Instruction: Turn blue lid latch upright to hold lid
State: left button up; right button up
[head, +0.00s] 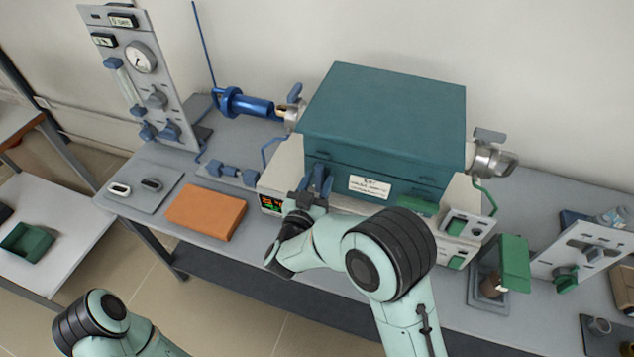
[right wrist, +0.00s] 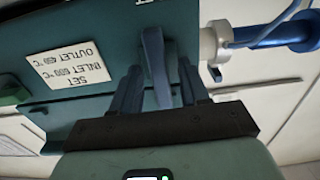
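The teal furnace (head: 385,105) stands on the bench with its lid down. The blue lid latch (right wrist: 155,60) is on its front face; in the right wrist view it runs nearly up and down, slightly tilted. My right gripper (head: 315,183) is at the furnace front, left of the white label. In the right wrist view, the fingers of my right gripper (right wrist: 160,82) stand on either side of the latch. A gap shows on the right side; contact on the left cannot be told. My left gripper is out of view; only part of that arm shows.
A white label (head: 370,187) is right of the latch. A blue cylinder (head: 250,105) joins the furnace's left port, and a metal fitting (head: 492,160) its right. An orange block (head: 206,210) lies on the bench at left. A green device (head: 513,262) stands at right.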

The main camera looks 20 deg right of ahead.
jog(key=b+v, duration=0.2)
jog(key=v, duration=1.1)
jog(key=shift+s+a, duration=0.1)
jog(key=shift+a, duration=0.05)
dwell(0.4)
